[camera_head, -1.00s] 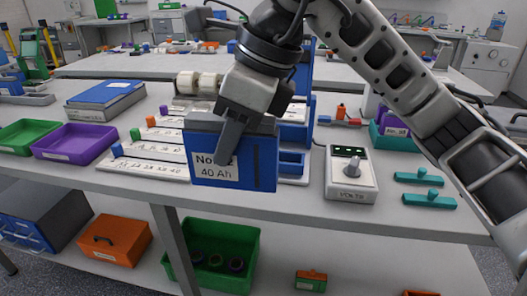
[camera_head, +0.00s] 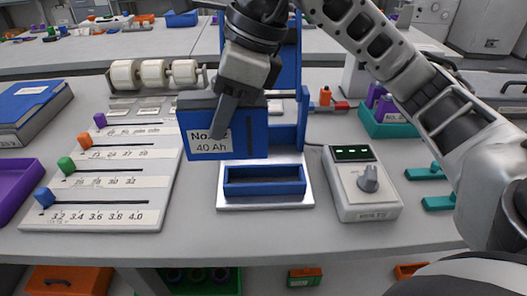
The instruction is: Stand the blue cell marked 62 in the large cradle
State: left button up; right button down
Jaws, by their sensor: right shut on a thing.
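A blue block-shaped cell (camera_head: 246,140) with a white label reading "No." and "40 Ah" is held upright by my right gripper (camera_head: 222,122). The finger covers the number, so I cannot read it. The gripper is shut on the cell from above. A blue open-topped cradle (camera_head: 264,189) stands on a pale base plate, with a tall blue part behind it. The cradle looks empty. In the picture the cell is just above the cradle and offset to its left; its exact height is hard to tell. My left gripper is out of view.
A slider panel (camera_head: 100,217) with coloured knobs lies left of the cradle. A meter (camera_head: 362,184) marked VOLTS stands close on its right. White rolls (camera_head: 155,73) stand behind. A purple tray (camera_head: 16,188) is far left, a teal bin (camera_head: 388,124) at right.

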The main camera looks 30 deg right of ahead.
aim_at(262, 136)
jog(key=d+f, duration=0.5)
jog(key=f, duration=0.1)
jog(key=shift+s+d+b, duration=0.4)
jog(key=f, duration=0.2)
jog(key=shift+s+d+f, duration=0.1)
jog(key=shift+d+f, duration=0.15)
jog(key=shift+f, duration=0.5)
jog(key=shift+f, duration=0.1)
jog(key=c, duration=1.5)
grip_release()
jog(key=shift+f, duration=0.1)
jog(key=o, duration=0.3)
jog(key=shift+o, duration=0.2)
